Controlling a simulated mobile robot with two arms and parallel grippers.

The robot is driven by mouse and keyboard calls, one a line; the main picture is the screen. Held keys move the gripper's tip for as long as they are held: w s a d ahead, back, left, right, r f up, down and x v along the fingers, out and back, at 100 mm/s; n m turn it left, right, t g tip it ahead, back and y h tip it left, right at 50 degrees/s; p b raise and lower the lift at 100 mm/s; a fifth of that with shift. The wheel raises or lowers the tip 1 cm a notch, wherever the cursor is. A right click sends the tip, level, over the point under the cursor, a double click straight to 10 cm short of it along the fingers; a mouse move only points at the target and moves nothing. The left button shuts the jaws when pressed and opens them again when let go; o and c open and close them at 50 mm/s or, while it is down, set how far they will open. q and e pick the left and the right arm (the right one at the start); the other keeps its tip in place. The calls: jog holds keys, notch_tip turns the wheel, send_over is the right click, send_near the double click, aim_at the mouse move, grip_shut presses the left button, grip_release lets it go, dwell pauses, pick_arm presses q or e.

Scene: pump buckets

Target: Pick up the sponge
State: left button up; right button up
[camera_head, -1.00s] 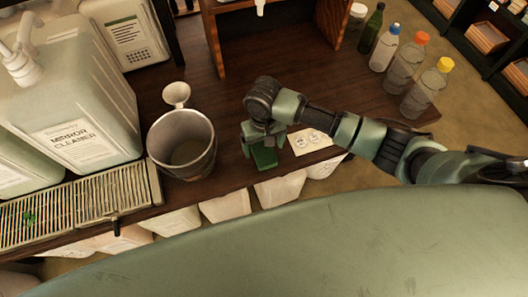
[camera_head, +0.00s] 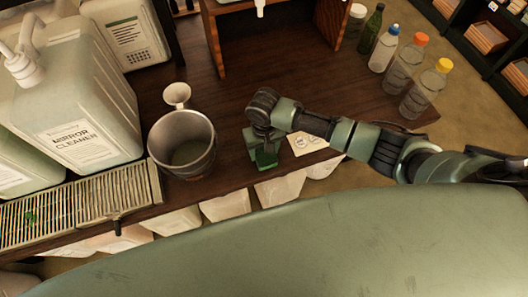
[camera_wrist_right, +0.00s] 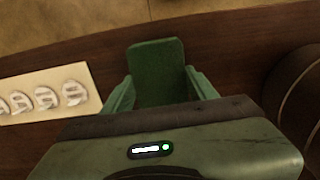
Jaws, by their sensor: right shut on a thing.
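The green sponge (camera_head: 265,158) is near the table's front edge, right of the metal pitcher. It also shows in the right wrist view (camera_wrist_right: 157,68), between the two fingers, its far end sticking out past them. My right gripper (camera_head: 262,147) points down over the sponge and is shut on it; it also shows in the right wrist view (camera_wrist_right: 160,90). I cannot tell whether the sponge is clear of the table. My left gripper is not in view.
The metal pitcher (camera_head: 183,143) stands close left of the gripper. A white card (camera_head: 308,142) lies to the right. A mirror cleaner jug (camera_head: 85,140) and a slatted drip tray (camera_head: 70,212) are at left. Several bottles (camera_head: 422,92) stand at the back right.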

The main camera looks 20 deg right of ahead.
notch_tip(320, 180, up, 20)
jog(key=shift+b, duration=0.45)
